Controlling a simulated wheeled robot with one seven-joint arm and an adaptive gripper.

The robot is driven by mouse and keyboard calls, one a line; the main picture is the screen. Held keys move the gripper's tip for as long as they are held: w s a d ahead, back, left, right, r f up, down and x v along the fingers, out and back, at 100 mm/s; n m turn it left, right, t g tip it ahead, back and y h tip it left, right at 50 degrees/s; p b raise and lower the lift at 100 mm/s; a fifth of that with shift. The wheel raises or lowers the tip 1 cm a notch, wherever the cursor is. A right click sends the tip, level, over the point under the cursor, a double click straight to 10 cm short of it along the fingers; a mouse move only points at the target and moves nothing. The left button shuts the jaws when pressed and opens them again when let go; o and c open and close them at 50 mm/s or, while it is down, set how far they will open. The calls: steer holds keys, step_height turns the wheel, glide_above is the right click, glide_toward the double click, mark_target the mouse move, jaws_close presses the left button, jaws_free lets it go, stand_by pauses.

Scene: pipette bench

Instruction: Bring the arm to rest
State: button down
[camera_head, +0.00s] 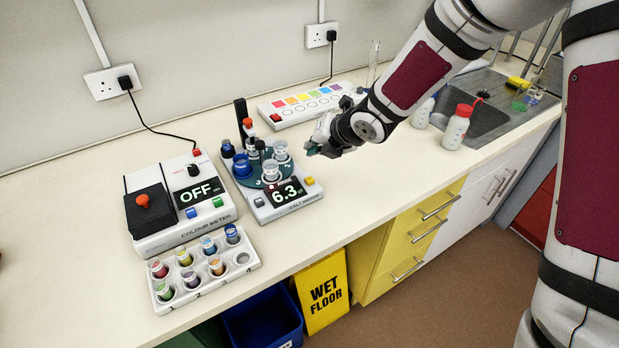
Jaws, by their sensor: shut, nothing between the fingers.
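My gripper (312,149) hangs over the bench (350,190), just right of the carousel device and in front of the colour-button panel. It is shut and holds nothing. It is small and dark in this view, and its wrist partly covers the fingers. My arm reaches in from the upper right, bent, with dark red panels and black bands.
The carousel device (285,208) reads 6.3 and carries several vials. The colour meter (180,200) reads OFF, with a vial rack (215,280) in front. A button panel (290,106) is behind. Bottles (456,128) and a sink (485,118) stand right. Bench is clear right of the carousel.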

stand_by(0.7)
steer(key=s+d+r+m+h, duration=0.3)
steer(key=s+d+r+m, duration=0.2)
steer(key=d+r+m, duration=0.35)
steer(key=s+d+r+m+h, duration=0.45)
steer(key=d+r+m, duration=0.25)
steer(key=d+m, duration=0.2)
steer(key=s+d+r+m, duration=0.2)
steer(key=s+m, duration=0.6)
steer(key=s, duration=0.3)
steer(key=s+d+r+m+g+y, duration=0.1)
steer(key=s+m, duration=0.8)
steer(key=s, duration=0.2)
steer(key=shift+s+d+r+g, duration=0.3)
steer(key=shift+s+d+r, duration=0.05)
steer(key=shift+s+r, duration=0.05)
